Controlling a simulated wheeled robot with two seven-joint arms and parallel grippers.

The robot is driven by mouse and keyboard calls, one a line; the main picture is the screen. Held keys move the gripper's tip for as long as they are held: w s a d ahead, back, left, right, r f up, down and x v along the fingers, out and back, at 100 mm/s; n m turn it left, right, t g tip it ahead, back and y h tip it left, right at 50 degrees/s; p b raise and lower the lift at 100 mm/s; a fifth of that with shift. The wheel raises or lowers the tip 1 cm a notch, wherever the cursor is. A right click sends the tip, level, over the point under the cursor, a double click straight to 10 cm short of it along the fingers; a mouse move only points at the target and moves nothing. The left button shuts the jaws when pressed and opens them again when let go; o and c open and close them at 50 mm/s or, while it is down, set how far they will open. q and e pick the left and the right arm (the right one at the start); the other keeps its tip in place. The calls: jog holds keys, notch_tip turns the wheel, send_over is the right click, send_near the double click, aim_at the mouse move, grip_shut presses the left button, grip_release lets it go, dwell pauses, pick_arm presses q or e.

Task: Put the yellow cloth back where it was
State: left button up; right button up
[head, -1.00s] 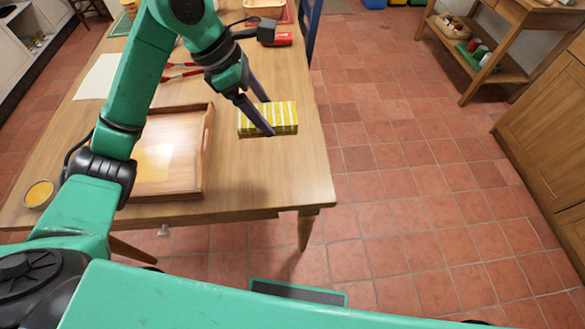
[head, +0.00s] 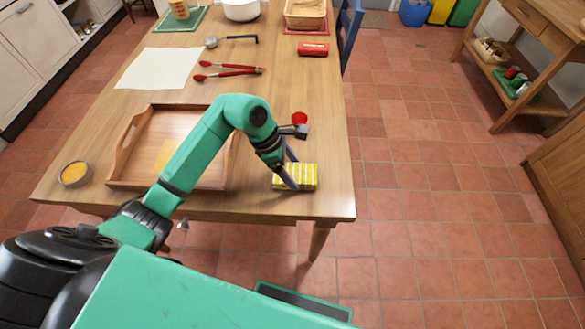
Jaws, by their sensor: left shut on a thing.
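The yellow cloth (head: 309,178), a folded block with yellow and white stripes, is at the front right of the wooden table (head: 265,206). My left gripper (head: 291,184) is shut on it, with the fingers slanting down across its left part. I cannot tell whether the cloth touches the tabletop. A wooden tray (head: 116,172) lies to the left, partly hidden by my left arm, with a flat yellowish patch inside it. My right gripper is not in view.
A round tin (head: 74,174) stands left of the tray. A small red thing (head: 299,118) is behind my gripper. The table's right edge is close to the cloth.

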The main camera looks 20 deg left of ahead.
pick_arm(q)
jog(key=o, duration=1.1)
jog(key=shift+f, duration=0.1)
jog(key=shift+o, duration=0.2)
jog(key=shift+r+p, duration=0.3)
jog(key=shift+r, duration=0.05)
jog(key=b+v, duration=0.1)
jog(key=v, duration=1)
jog(key=shift+a+r+b, duration=0.3)
jog(key=shift+b, duration=0.1)
